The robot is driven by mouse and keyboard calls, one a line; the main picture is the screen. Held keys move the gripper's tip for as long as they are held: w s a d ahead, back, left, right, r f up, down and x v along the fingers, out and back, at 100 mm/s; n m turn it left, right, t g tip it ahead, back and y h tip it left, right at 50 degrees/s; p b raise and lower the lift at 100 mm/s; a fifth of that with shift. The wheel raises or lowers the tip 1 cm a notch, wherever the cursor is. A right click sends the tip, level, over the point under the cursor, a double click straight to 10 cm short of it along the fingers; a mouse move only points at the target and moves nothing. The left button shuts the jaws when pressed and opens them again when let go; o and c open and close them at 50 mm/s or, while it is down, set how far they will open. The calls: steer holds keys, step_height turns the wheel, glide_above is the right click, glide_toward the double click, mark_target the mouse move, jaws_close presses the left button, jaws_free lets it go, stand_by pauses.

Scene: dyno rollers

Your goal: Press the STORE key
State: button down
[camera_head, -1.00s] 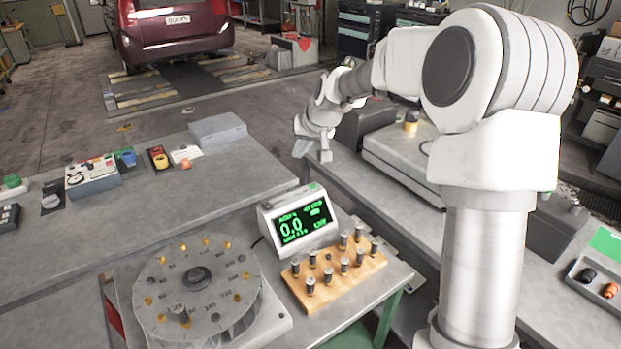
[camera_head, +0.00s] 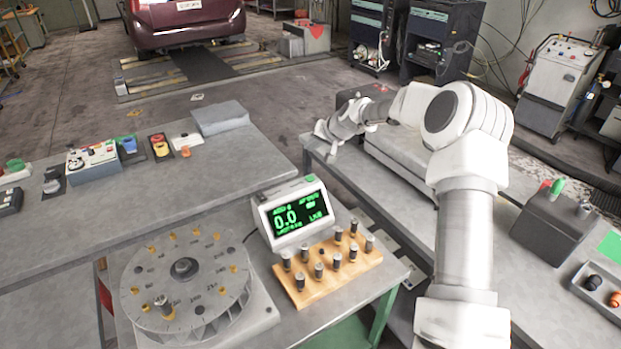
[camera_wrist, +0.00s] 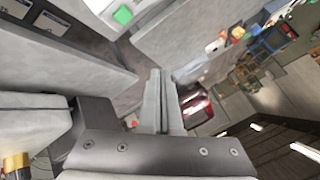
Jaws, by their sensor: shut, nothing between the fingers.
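The display unit (camera_head: 292,214) is a pale box with a green-lit screen reading 0.0, standing on the near bench. A green key (camera_head: 310,179) sits on its top at the right; its lettering is too small to read, so I cannot confirm it is STORE. A green key on a pale box also shows at the top of the wrist view (camera_wrist: 122,14). My gripper (camera_head: 332,150) is beyond the display unit, over the edge of the right bench, apart from the key. In the wrist view its fingers (camera_wrist: 160,100) are together and empty.
A wooden block with several dark pegs (camera_head: 328,270) stands in front of the display unit. A round numbered dial (camera_head: 187,268) is at left. The left bench carries a button box (camera_head: 92,163) and small switches. A gap separates the benches.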

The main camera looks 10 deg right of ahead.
steer(key=b, duration=0.4)
glide_above(311, 182)
step_height(311, 182, down, 8)
steer(key=shift+r, duration=0.2)
steer(key=shift+f+b, duration=0.55)
steer(key=shift+f, duration=0.05)
stand_by(1.5)
steer(key=shift+f+b, duration=0.45)
steer(key=shift+b, duration=0.15)
steer(key=shift+f+b, duration=0.4)
steer(key=shift+b, duration=0.1)
stand_by(0.4)
steer(key=shift+r, duration=0.15)
stand_by(0.3)
steer(key=shift+r, duration=0.65)
